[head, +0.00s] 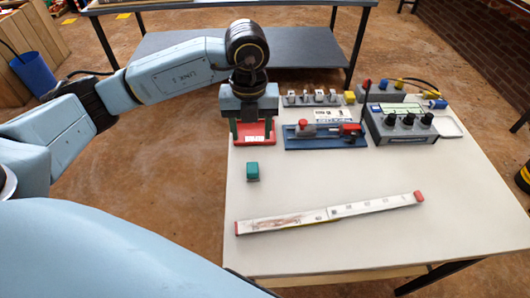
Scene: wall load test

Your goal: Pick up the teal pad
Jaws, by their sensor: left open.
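The teal pad (253,172) is a small block on the left part of the white table (340,180), with clear table around it. My left gripper (251,137) is farther back than the pad, pointing down with its fingers apart. It is over or around a red flat piece (254,128) that has a small white label. I cannot tell whether the fingers touch that red piece. The pad is apart from the gripper. My right gripper is not in view.
A long white strip with red ends (330,213) lies across the front. A blue-based fixture (325,142) stands right of the gripper, beside a grey box with black knobs (400,126). Small blocks line the back. A dark bench (240,50) stands behind.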

